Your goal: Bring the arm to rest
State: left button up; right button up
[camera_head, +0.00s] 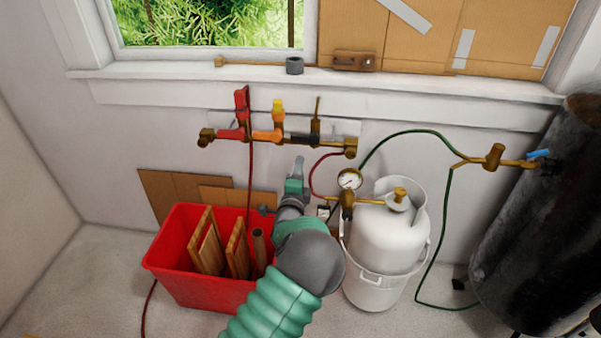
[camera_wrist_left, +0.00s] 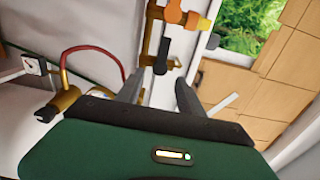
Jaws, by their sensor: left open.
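My left arm (camera_head: 275,305), green and grey, comes up from the bottom middle of the head view. My left gripper (camera_head: 299,163) is raised in front of the wall, just below the brass manifold (camera_head: 335,146). In the left wrist view its two grey fingers (camera_wrist_left: 159,92) stand apart, with nothing between them. The manifold's black-handled valve (camera_wrist_left: 161,52) shows beyond the fingers and looks apart from them. The orange valve (camera_wrist_left: 180,14) is farther up. My right gripper is in neither view.
A red bin (camera_head: 190,285) with wood pieces stands left of my arm. A white gas tank (camera_head: 385,240) with a gauge (camera_head: 349,179) and hoses stands close on the right. A dark cylinder (camera_head: 540,230) is at far right. A window sill (camera_head: 200,72) runs above the manifold.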

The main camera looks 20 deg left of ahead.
pick_arm(q)
jog(key=s+d+n+g+h+p, duration=0.1)
jog(key=s+d+n+g+p, duration=0.2)
jog(key=s, duration=0.9)
jog(key=s+d+n+g+h+p, duration=0.2)
jog(key=s+n+g, duration=0.5)
jog(key=s, duration=0.6)
jog(key=s+d+n+g+h+p, duration=0.1)
jog(key=s+d+n+g+p, duration=0.3)
jog(key=s, duration=0.9)
jog(key=shift+d+r+n+g+h, duration=0.15)
jog(key=shift+d+n+g+h, duration=0.25)
jog(key=shift+d, duration=0.35)
jog(key=shift+s+a, duration=0.1)
jog(key=shift+a, duration=0.1)
jog(key=shift+d, duration=0.1)
